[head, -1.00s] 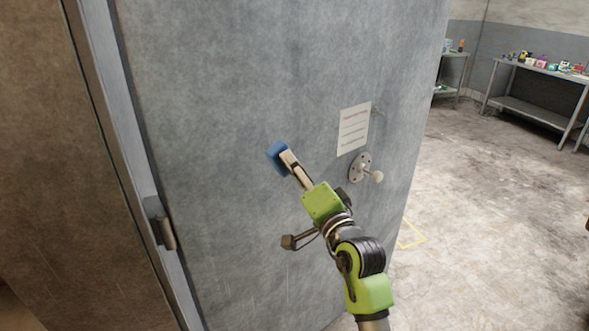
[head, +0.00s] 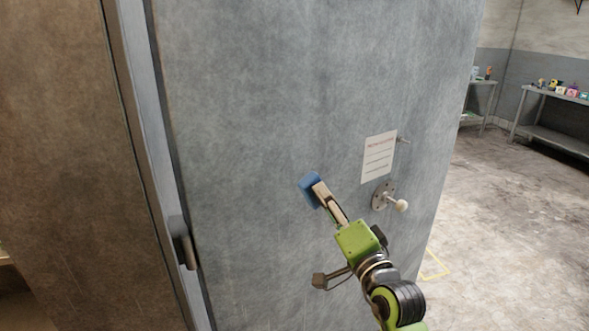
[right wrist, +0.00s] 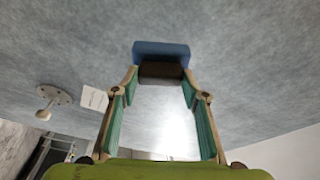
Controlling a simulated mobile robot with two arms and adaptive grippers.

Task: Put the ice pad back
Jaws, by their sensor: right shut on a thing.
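A blue pad (head: 310,188), which looks like the ice pad, is held at the tip of my right gripper (head: 321,192), in front of the grey freezer door. In the right wrist view the blue pad (right wrist: 161,52) has a dark brown part (right wrist: 161,71) between the fingertips. My right gripper (right wrist: 161,77) is shut on it. Whether the pad touches the door surface, I cannot tell. My left gripper is not in view.
The large grey door (head: 260,120) fills the middle. It carries a paper notice (head: 378,158) and a round plate with a white knob (head: 388,197). A door-edge handle (head: 184,243) is at left. Metal tables (head: 550,110) with small items stand far right; the floor (head: 500,200) before them is clear.

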